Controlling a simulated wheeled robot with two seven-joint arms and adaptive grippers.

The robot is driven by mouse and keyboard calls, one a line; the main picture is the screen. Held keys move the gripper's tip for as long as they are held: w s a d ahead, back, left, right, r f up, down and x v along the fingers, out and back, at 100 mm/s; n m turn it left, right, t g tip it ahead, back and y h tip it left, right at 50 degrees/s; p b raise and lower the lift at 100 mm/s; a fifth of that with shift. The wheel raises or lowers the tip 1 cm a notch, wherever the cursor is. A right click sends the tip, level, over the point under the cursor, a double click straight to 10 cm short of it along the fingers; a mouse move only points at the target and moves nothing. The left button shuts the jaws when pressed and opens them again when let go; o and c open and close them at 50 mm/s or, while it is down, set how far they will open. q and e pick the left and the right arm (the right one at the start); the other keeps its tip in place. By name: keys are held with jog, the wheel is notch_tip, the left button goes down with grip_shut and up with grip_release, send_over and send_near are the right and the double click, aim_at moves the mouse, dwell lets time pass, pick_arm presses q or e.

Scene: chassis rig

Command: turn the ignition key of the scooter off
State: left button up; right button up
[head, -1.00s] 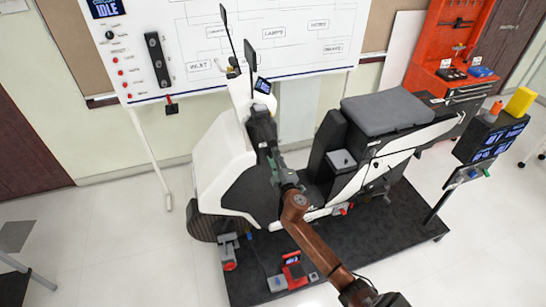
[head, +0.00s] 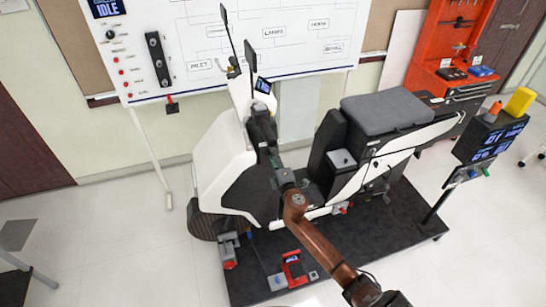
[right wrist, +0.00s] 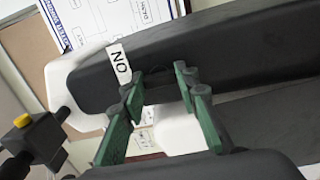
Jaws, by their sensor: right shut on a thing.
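The scooter (head: 222,165), white and black, stands on a dark mat, with its dash and handlebar area at the upper left of its body. My right gripper (head: 271,156) reaches up to the black inner panel below the handlebar. In the right wrist view, the green-padded fingers of the right gripper (right wrist: 163,100) straddle a small dark piece at the black panel (right wrist: 200,58). This piece seems to be the ignition key, mostly hidden by the fingers. A white label (right wrist: 118,64) reading ON shows upside down beside the fingers. My left gripper is not in view.
The dark mat (head: 400,230) lies under the scooter. A whiteboard (head: 200,50) with a diagram stands behind it. A red tool cabinet (head: 435,60) and a stand with blue displays (head: 490,140) are at the right. A red device (head: 293,268) lies on the mat's front.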

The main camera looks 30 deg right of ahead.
jog(key=shift+f, duration=0.1)
jog(key=o, duration=1.1)
jog(key=shift+o, duration=0.2)
jog(key=shift+s, duration=0.1)
jog(key=v, duration=1.1)
jog(key=shift+s, duration=0.35)
jog(key=shift+a, duration=0.1)
